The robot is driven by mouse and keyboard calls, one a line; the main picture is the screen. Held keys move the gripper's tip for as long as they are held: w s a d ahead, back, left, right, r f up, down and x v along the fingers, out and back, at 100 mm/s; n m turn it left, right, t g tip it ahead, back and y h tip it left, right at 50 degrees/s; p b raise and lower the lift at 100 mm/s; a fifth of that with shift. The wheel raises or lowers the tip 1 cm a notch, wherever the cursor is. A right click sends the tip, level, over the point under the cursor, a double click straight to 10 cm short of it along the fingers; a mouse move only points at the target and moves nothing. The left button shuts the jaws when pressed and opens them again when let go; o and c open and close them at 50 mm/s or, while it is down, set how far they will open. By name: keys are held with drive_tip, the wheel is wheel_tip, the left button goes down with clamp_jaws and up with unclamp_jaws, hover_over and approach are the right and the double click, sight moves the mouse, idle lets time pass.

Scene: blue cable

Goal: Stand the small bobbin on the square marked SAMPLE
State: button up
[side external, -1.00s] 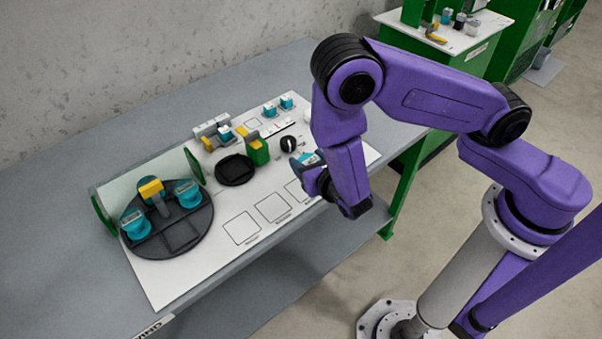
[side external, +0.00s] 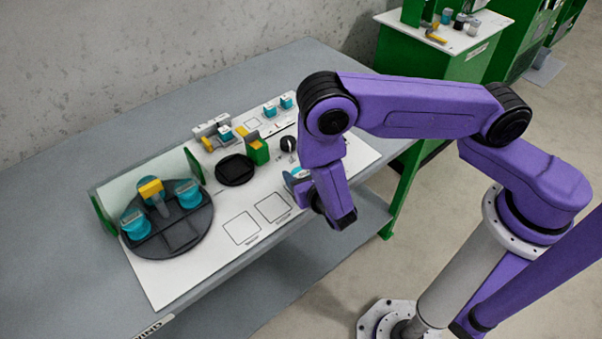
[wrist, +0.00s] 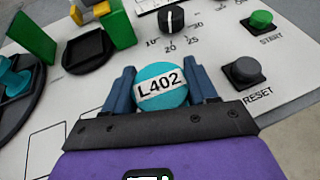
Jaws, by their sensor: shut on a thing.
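My gripper (side external: 299,181) is shut on a teal bobbin with a white top label reading L402 (wrist: 160,86), one blue finger on each side in the wrist view. In the side view the bobbin is mostly hidden by my gripper. It is over the right part of the white board, near its front edge; its height above the board is hard to tell. Two outlined squares, a left one (side external: 241,228) and a middle one (side external: 273,207), show empty on the board to the left of my gripper. Their captions are too small to read. A third square is hidden behind my wrist.
A black dish (side external: 235,170), a green post (side external: 258,150) and a black dial (side external: 288,145) stand behind. START (wrist: 261,20) and RESET (wrist: 246,71) buttons lie right.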

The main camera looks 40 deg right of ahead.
drive_tip(key=o, duration=1.1)
drive_tip(key=shift+o, duration=0.2)
drive_tip(key=shift+r, duration=0.1)
drive_tip(key=v, duration=1.2)
drive_tip(key=s+d+r+m+g+h, duration=0.2)
drive_tip(key=d+r+m+g+h, duration=0.3)
drive_tip(key=d+r+m, duration=0.55)
drive_tip(key=s+d+r+m+g+y, duration=0.2)
drive_tip(key=s+r+m+g+y, duration=0.2)
drive_tip(key=s+m, duration=0.1)
drive_tip(key=s+d+r+m+g+y, duration=0.2)
drive_tip(key=s+r+m+g+y, duration=0.1)
drive_tip(key=s, duration=0.5)
drive_tip(key=shift+s+r+m+g+y, duration=0.25)
drive_tip(key=shift+r+m+g+y, duration=0.15)
drive_tip(key=shift+r+m+y, duration=0.5)
